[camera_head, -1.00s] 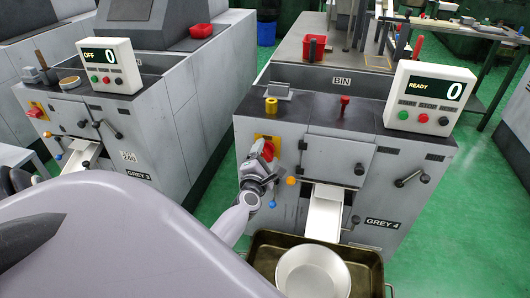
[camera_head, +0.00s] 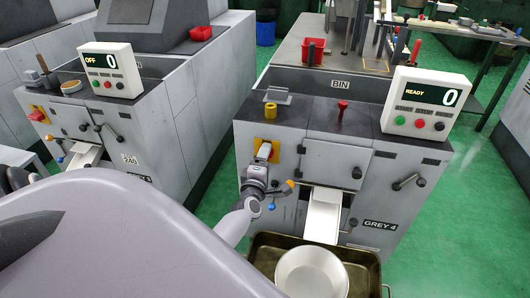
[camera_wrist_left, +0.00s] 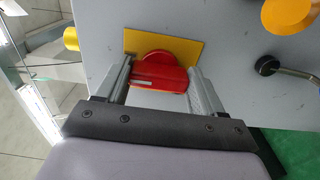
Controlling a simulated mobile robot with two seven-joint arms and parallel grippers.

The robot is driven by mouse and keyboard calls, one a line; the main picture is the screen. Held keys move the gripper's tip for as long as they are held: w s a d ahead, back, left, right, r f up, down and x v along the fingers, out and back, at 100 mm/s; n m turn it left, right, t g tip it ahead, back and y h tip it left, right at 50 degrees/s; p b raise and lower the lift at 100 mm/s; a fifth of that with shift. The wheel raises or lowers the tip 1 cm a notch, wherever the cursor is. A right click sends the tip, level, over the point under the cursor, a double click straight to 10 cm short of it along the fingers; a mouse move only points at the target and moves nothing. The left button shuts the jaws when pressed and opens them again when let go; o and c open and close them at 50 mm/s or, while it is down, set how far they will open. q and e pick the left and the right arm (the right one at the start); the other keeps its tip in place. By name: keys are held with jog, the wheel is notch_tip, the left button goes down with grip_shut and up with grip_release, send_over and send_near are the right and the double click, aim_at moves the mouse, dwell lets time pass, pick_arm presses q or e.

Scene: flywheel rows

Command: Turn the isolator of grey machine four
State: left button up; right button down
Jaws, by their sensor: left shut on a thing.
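Grey machine four (camera_head: 310,165) stands in the middle of the head view, with the label GREY 4 (camera_head: 380,224). Its isolator is a red handle (camera_wrist_left: 158,72) on a yellow plate (camera_wrist_left: 188,48) in the left wrist view. The yellow plate also shows in the head view (camera_head: 275,146), where my gripper hides most of the handle. My left gripper (camera_wrist_left: 161,70) is shut on the red handle, one finger on each side. In the head view my left gripper (camera_head: 262,160) reaches the machine's front from below. My right gripper is not in view.
Grey four's display (camera_head: 430,96) reads READY and 0. A brass-coloured tray (camera_head: 366,283) with a white bowl (camera_head: 312,272) sits under the white chute (camera_head: 322,214). An orange-tipped lever (camera_head: 287,187) is close right of my gripper. Grey machine three's display (camera_head: 104,61) reads OFF and 0.

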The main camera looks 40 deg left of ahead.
pick_arm(q)
jog(key=shift+w+a+r, duration=0.1)
jog(key=shift+r, duration=0.15)
jog(key=o, duration=1)
jog(key=shift+f, duration=0.15)
jog(key=shift+o, duration=0.2)
jog(key=p+v, duration=0.1)
jog(key=v, duration=0.6)
